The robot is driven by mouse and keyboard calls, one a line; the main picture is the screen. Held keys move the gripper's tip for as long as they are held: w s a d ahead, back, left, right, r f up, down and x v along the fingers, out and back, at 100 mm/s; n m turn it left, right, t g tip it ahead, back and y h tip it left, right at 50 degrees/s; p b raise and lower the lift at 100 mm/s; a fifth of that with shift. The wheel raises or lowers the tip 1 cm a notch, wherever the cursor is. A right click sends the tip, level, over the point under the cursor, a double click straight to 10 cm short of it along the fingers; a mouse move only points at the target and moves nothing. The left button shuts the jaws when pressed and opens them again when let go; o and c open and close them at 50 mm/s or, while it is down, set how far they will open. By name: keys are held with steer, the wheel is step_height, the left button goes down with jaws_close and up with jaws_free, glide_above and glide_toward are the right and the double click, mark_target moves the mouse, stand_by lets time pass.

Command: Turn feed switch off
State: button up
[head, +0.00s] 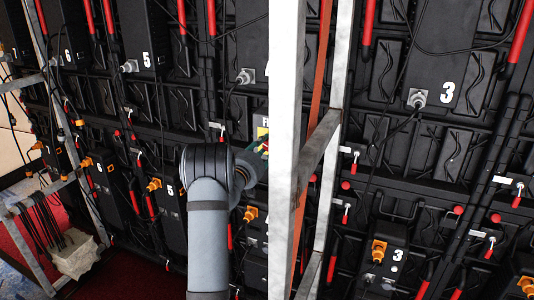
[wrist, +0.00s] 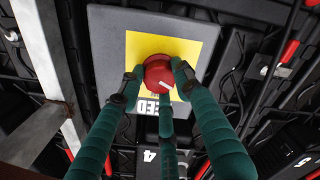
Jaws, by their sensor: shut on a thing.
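The feed switch is a round red knob (wrist: 157,68) with a white mark pointing right and slightly down in the wrist view. It sits on a yellow square plate (wrist: 202,50) on a grey panel (wrist: 108,35). Partly covered lettering ending in "EED" shows below the knob. My gripper (wrist: 158,86) has green-sleeved fingers with dark tips, closed around the knob from both sides and below. In the head view my gripper (head: 262,148) is mostly hidden behind a white post, with a sliver of the yellow plate (head: 262,132) beside it.
The white upright post (head: 285,150) stands close to the right of my arm. A metal frame (head: 325,130) stands behind it. Black wall units with numbers, red handles and cables (head: 425,100) fill the background. A pale block with cables (head: 75,255) sits at lower left.

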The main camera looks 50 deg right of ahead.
steer(key=n, duration=0.3)
steer(key=n+b, duration=0.1)
steer(key=shift+w+a+r+n, duration=0.15)
steer(key=shift+w+r+n, duration=0.2)
steer(key=shift+w+n, duration=0.05)
stand_by(0.4)
steer(key=o, duration=0.9)
steer(key=shift+w+f, duration=0.1)
steer(key=shift+f, duration=0.05)
steer(key=shift+o, duration=1.1)
steer(key=shift+f, duration=0.1)
steer(key=shift+s+f, duration=0.1)
steer(key=shift+s, duration=0.1)
